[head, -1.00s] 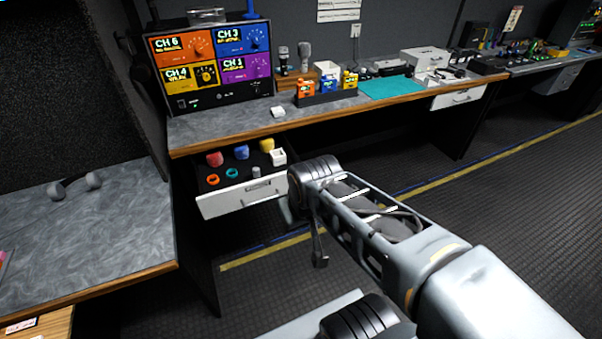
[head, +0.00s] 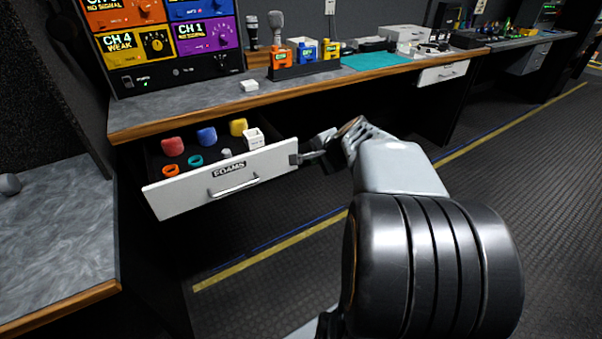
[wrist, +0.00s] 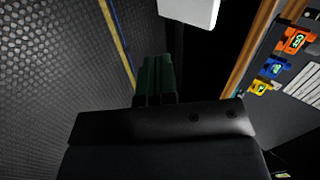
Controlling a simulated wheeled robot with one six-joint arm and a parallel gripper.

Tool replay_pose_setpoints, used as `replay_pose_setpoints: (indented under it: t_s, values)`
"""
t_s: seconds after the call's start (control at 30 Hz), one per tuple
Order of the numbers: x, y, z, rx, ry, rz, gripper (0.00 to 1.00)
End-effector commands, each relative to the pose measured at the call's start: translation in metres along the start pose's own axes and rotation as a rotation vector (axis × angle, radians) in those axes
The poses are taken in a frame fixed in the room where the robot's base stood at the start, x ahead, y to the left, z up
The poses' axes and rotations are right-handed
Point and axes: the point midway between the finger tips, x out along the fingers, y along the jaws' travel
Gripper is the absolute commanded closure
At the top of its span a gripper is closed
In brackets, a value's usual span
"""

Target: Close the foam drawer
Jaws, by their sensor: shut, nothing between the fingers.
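The foam drawer (head: 225,183) stands pulled out under the desk, its white front labelled FOAMS with a bar handle (head: 234,187). Inside are red (head: 172,146), blue (head: 207,136) and yellow (head: 238,127) foams, an orange ring, a teal ring and a small white box. My gripper (head: 299,158) is at the right end of the drawer front in the head view; touching cannot be told. In the wrist view its dark fingers (wrist: 155,75) are together and empty, with part of the white drawer front (wrist: 190,10) ahead of them, a gap between in the picture.
The desk (head: 180,112) with a wooden edge runs above the drawer. It carries a channel monitor, orange, blue and yellow packs and a teal mat (head: 375,61). Another desk (head: 60,230) stands at the left. The floor (head: 280,275) in front of the drawer is open.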

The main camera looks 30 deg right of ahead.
Motion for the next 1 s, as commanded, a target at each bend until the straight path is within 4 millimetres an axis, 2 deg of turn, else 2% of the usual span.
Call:
replay_pose_setpoints:
  t_s: [0.03, 0.1, 0.27, 0.73, 0.8, 1.0]
  values:
    - [0.007, 0.007, -0.008, 0.033, 0.013, -0.009, 1.00]
    - [0.011, 0.008, -0.014, 0.064, 0.023, -0.020, 1.00]
    - [0.027, 0.009, -0.020, 0.087, 0.030, -0.028, 1.00]
    - [0.113, 0.006, -0.021, 0.082, 0.029, -0.026, 1.00]
    - [0.117, -0.005, -0.022, 0.081, 0.029, -0.028, 1.00]
    - [0.130, -0.018, -0.024, 0.081, 0.030, -0.028, 1.00]
